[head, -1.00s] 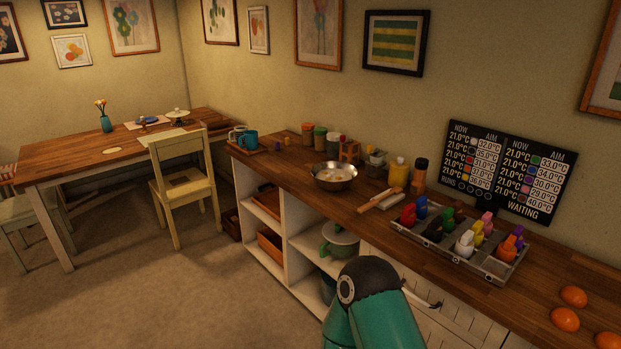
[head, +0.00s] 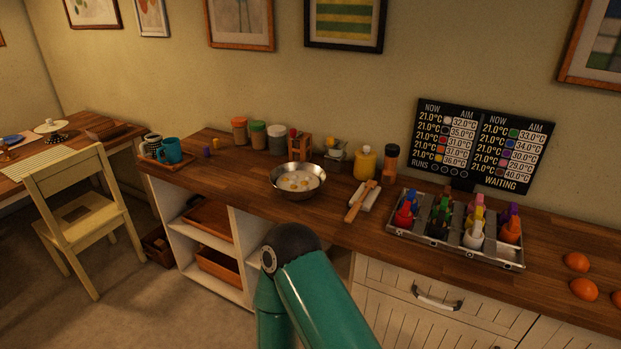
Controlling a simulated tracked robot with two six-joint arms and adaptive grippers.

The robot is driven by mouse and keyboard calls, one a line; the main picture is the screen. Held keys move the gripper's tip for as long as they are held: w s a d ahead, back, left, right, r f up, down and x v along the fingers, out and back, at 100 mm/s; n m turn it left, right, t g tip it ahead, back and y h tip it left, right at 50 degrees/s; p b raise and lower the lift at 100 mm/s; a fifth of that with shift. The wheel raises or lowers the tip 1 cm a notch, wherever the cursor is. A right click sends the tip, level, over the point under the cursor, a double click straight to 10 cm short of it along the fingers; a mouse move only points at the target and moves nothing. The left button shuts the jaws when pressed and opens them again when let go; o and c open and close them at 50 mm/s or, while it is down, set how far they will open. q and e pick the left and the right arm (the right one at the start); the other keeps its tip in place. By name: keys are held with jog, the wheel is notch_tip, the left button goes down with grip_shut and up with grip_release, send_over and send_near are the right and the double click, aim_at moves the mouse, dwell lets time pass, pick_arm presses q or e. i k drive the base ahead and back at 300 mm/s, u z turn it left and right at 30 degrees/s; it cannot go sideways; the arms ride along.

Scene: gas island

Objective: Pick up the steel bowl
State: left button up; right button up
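The steel bowl (head: 298,194) stands upright on the wooden counter, left of the middle of the head view. Several small pale and yellowish pieces lie inside it. One of my teal arms reaches up from the bottom edge in front of the counter, below the bowl and apart from it in the picture. Neither gripper shows in the head view.
Jars (head: 276,139) and a small wooden rack (head: 299,146) stand behind the bowl. Teal mug (head: 168,150) at left. Oranges (head: 577,262) lie at far right.

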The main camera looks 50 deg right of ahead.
aim_at(296, 181)
jog(key=z, duration=0.45)
jog(key=i, duration=1)
jog(key=z, duration=0.85)
jog(key=k, duration=0.7)
jog(key=z, duration=0.2)
jog(key=i, duration=0.8)
jog(key=u, duration=0.05)
